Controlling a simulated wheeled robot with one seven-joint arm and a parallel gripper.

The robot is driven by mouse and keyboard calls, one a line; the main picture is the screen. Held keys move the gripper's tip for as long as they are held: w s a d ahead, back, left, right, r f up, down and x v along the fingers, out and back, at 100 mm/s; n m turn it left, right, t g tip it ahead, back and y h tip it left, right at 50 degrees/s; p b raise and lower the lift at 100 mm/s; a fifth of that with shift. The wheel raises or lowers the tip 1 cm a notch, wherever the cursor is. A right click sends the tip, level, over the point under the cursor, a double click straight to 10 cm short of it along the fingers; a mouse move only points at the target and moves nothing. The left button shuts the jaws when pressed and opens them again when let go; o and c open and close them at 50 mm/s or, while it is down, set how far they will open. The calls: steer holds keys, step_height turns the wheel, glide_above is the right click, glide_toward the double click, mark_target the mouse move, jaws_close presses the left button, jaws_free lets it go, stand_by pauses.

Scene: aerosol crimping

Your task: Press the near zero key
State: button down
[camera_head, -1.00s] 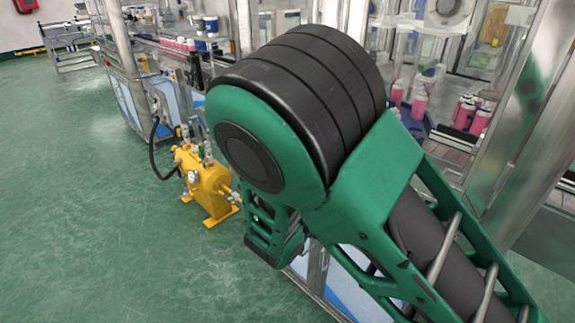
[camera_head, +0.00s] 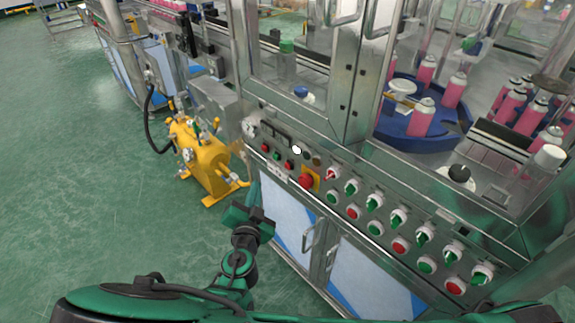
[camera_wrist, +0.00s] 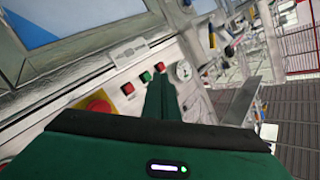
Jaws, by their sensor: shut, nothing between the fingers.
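The control panel runs along the front of the steel machine. At its left end are a red button (camera_head: 265,148), a green button (camera_head: 277,156) and another red button (camera_head: 289,164), which also show in the wrist view. No zero marking is legible, so I cannot tell which one is the near zero key. My gripper (camera_head: 254,192) is below the panel's left end in the head view. In the wrist view its shut, empty green fingers (camera_wrist: 161,84) point at the panel, overlapping the area just below the buttons. Contact cannot be told.
A red emergency stop (camera_head: 306,181) on a yellow plate sits right of the small buttons, followed by several switches and buttons. A round gauge (camera_head: 250,127) is at the panel's left end. A yellow pump unit (camera_head: 205,165) stands on the floor to the left.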

steer(key=w+d, duration=0.6)
steer(key=shift+w, duration=0.2)
stand_by(0.4)
steer(key=shift+w, duration=0.1)
stand_by(1.9)
steer(key=shift+w+d, duration=0.2)
steer(key=shift+d, duration=0.05)
steer(key=shift+w+d, duration=0.25)
steer(key=shift+w, duration=0.05)
stand_by(1.0)
steer(key=shift+s, duration=0.1)
steer(key=shift+s+a, duration=0.55)
steer(key=shift+s+a, duration=1.65)
steer(key=shift+s, duration=0.2)
